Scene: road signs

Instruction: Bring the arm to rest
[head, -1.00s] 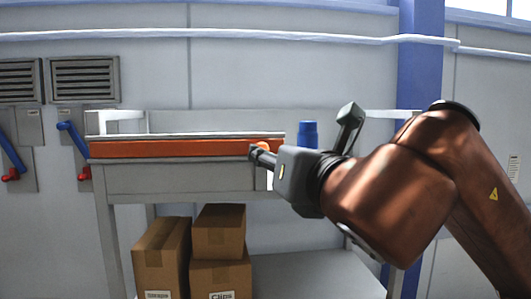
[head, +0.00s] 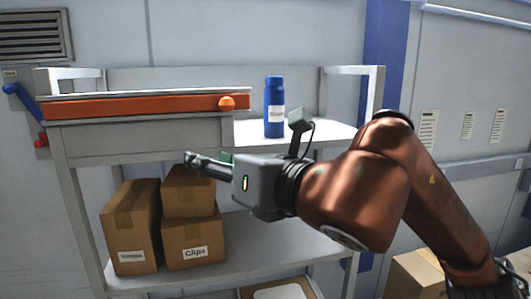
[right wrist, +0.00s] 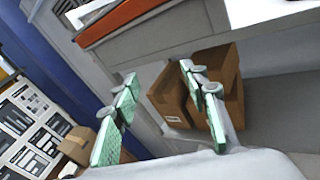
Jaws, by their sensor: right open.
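My right arm (head: 355,195) comes in from the right in the head view, bent at the elbow. The gripper is open and empty. My left gripper is not in view.
A shelf unit (head: 300,128) carries an orange-fronted panel (head: 140,106) and a blue bottle (head: 273,107). Several cardboard boxes (head: 190,239) stand on its lower shelf, partly behind the gripper. Another box (head: 415,272) stands on the right. Wall space shows at right.

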